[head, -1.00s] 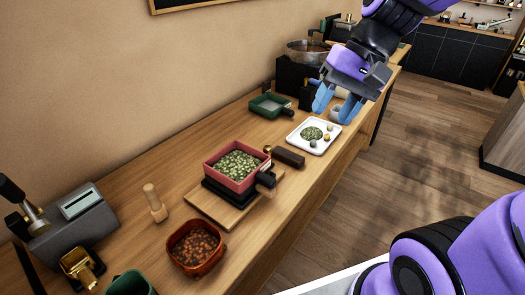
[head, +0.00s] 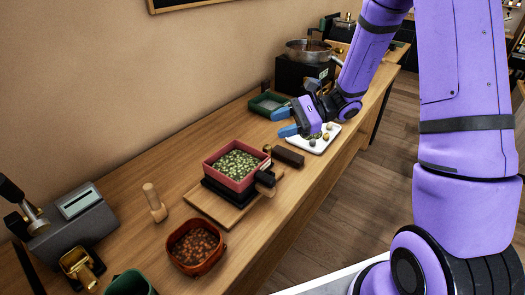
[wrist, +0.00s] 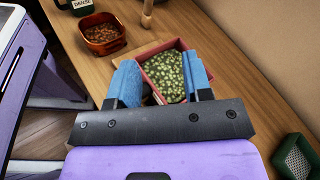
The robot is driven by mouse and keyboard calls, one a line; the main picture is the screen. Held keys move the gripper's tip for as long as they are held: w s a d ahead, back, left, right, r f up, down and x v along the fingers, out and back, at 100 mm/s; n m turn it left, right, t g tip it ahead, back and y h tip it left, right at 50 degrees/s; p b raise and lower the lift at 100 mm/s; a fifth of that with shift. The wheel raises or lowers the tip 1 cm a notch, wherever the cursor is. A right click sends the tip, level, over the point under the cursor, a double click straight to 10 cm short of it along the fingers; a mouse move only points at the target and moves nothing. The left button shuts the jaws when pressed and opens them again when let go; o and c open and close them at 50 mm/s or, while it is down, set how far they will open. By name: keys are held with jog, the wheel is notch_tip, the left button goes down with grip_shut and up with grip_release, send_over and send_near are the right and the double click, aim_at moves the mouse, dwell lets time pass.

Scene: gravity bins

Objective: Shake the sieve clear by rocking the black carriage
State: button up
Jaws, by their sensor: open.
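The red square sieve (head: 237,160) is full of pale green beans or seeds and sits on the black carriage (head: 222,193), which rests on a wooden board (head: 208,211). The carriage is mostly hidden there.
A white tray (head: 322,146) with a green heap and small pebbles lies partly behind my gripper. A green container (head: 268,105) stands at the back. A brown-red bowl of beans (head: 196,246), a wooden peg (head: 154,202) and a grey device (head: 72,222) stand at left.

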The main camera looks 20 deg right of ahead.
jog(key=w+d+f+m+t+y, duration=0.1)
jog(key=w+d+f+m+t, duration=0.15)
jog(key=f, duration=0.25)
jog(key=w+d+f+m+t, duration=0.1)
jog(key=w+f+m+t, duration=0.2)
jog(key=f+m, duration=0.15)
jog(key=m+t+h, duration=0.2)
jog(key=m+t, duration=0.3)
send_near(262, 160)
jog(key=w, duration=0.1)
jog(key=w+d, duration=0.1)
jog(key=w, duration=0.1)
jog(key=w+d, duration=0.1)
jog(key=w, duration=0.1)
jog(key=shift+w+d+f, duration=0.1)
jog(key=shift+d+f, duration=0.15)
jog(key=x, duration=1)
jog(key=shift+w+a+f, duration=0.1)
jog(key=shift+w+a, duration=0.15)
grip_shut()
jog(key=shift+s+a, duration=0.75)
jog(key=shift+a, duration=0.25)
jog(key=shift+s+a, duration=0.7)
jog(key=shift+a, duration=0.25)
grip_release()
